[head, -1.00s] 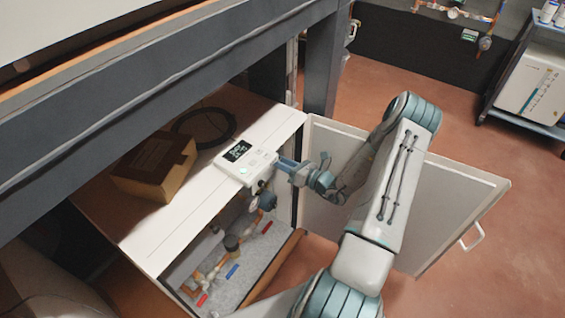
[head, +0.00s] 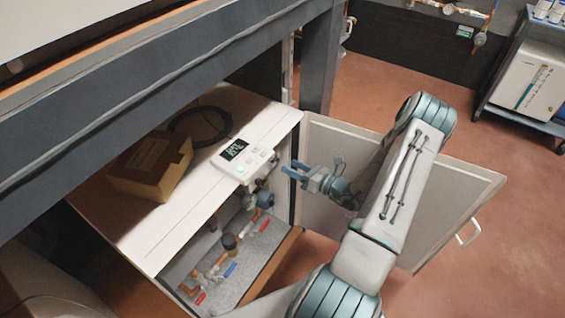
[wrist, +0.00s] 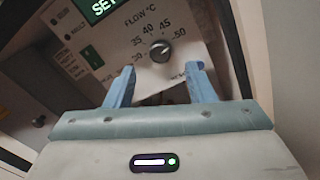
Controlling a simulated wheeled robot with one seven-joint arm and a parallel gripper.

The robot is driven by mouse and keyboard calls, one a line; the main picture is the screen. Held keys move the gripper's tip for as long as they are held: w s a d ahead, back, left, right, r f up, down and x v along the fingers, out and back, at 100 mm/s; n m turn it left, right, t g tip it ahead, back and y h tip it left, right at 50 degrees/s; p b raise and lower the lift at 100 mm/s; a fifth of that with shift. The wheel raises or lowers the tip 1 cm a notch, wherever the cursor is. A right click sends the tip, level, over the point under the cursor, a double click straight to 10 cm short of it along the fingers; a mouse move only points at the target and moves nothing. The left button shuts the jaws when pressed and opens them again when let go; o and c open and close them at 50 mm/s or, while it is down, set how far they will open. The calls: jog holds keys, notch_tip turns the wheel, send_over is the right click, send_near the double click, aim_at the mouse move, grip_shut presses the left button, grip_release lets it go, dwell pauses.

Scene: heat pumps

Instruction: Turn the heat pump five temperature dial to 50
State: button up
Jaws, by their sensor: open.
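The temperature dial (wrist: 160,50) is a small dark round knob on a white panel in the wrist view. Its printed scale, under "FLOW °C", includes 35, 40, 45 and 50. Where its pointer sits is too small to read surely. My gripper (wrist: 161,80) is open and empty, its two blue fingers apart below and to either side of the dial. In the head view, my gripper (head: 289,173) is to the right of the white control unit (head: 246,156), with a visible gap between them. The dial cannot be made out in the head view.
The control unit sits at the edge of a white cabinet top (head: 275,125). A cardboard box (head: 150,170) and a coiled black cable (head: 203,122) lie behind it. Pipes and valves (head: 230,243) show below. An open cabinet door (head: 460,195) stands behind my arm.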

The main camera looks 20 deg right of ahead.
jog(key=v, duration=0.8)
